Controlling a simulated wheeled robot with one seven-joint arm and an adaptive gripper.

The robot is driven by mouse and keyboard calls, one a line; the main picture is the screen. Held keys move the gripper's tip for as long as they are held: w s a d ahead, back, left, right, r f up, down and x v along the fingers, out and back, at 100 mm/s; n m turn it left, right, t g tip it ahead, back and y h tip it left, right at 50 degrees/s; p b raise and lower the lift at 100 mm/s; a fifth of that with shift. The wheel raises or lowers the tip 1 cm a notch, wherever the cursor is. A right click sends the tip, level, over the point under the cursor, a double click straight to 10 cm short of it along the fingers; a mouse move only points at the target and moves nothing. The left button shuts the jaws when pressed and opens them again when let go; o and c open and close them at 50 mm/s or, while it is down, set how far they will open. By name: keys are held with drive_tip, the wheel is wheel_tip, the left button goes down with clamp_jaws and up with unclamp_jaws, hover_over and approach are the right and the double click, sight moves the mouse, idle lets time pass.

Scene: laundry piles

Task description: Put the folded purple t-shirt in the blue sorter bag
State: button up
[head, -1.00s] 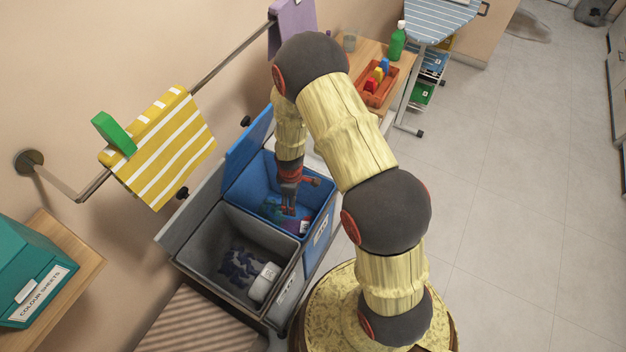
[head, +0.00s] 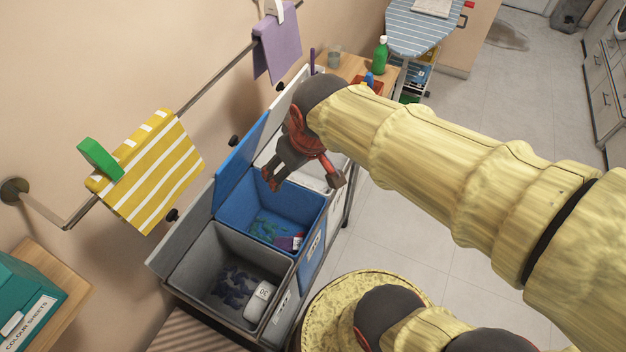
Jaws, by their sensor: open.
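The blue sorter bag (head: 236,209) is open, with its blue lid (head: 236,165) tilted up on the wall side. A small purple piece (head: 284,243) lies at the bottom of the bag, against its near right side. It looks like the folded purple t-shirt, but little of it shows. Green bits (head: 264,228) and a small red and white item (head: 298,242) lie beside it. My gripper (head: 304,183) is above the far part of the blue bag, with its fingers spread wide and nothing between them.
A grey bin (head: 192,262) with dark pieces and a white labelled item stands nearer. A white-lidded bin (head: 313,172) is beyond the blue bag. A yellow striped cloth (head: 154,172) and a purple cloth (head: 277,45) hang on the wall rail (head: 225,75).

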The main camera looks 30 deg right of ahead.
drive_tip(key=s+r+m+t, duration=0.1)
drive_tip(key=s+r+m, duration=0.1)
drive_tip(key=s, duration=0.6)
drive_tip(key=shift+r, duration=0.85)
drive_tip(key=shift+f, duration=0.1)
